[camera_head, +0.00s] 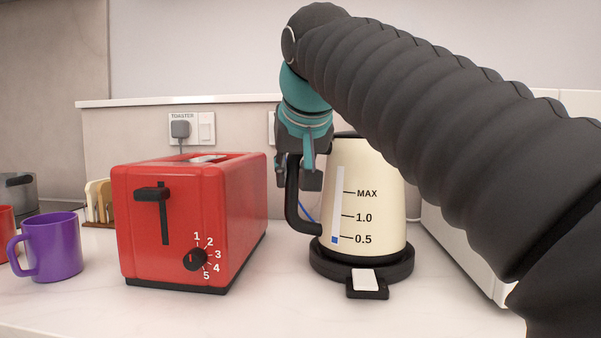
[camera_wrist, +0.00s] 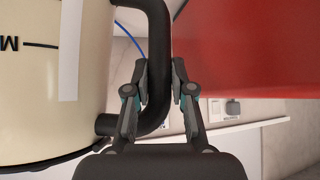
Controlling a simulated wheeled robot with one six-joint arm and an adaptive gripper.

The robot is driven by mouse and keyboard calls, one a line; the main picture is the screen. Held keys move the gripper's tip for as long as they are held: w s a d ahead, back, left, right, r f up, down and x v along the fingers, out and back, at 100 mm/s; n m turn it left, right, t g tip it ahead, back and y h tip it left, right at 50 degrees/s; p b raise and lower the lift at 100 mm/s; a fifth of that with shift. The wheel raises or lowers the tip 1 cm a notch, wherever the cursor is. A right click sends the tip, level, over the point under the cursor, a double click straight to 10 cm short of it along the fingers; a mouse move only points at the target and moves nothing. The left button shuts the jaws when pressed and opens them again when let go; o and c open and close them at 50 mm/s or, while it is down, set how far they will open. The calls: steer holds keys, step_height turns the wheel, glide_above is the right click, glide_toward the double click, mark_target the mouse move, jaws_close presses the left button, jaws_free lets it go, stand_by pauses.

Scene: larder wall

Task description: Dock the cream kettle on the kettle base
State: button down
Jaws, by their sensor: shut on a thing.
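The cream kettle (camera_head: 374,205) stands upright over the round black kettle base (camera_head: 392,270) in the head view. Its bottom looks in contact with the base, though I cannot tell if it is fully seated. Its black handle (camera_head: 293,200) points left, and a gauge with a blue mark near 0.5 faces me. My gripper (camera_head: 310,172) is at the upper part of the handle. In the wrist view, my gripper (camera_wrist: 161,88) has its two fingers on either side of the handle (camera_wrist: 158,40), shut on it. The cream body (camera_wrist: 35,90) fills the left of that view.
A red toaster (camera_head: 190,225) stands close left of the kettle. A purple mug (camera_head: 52,247) and a toast rack (camera_head: 98,203) are farther left. A white appliance (camera_head: 455,250) stands right, partly behind my arm. The counter in front is clear.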

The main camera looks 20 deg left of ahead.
steer(key=shift+f, duration=0.25)
steer(key=c, duration=1.3)
jaws_free()
steer(key=shift+o, duration=0.2)
steer(key=shift+f, duration=0.2)
steer(key=p+v, duration=0.3)
steer(key=v, duration=0.8)
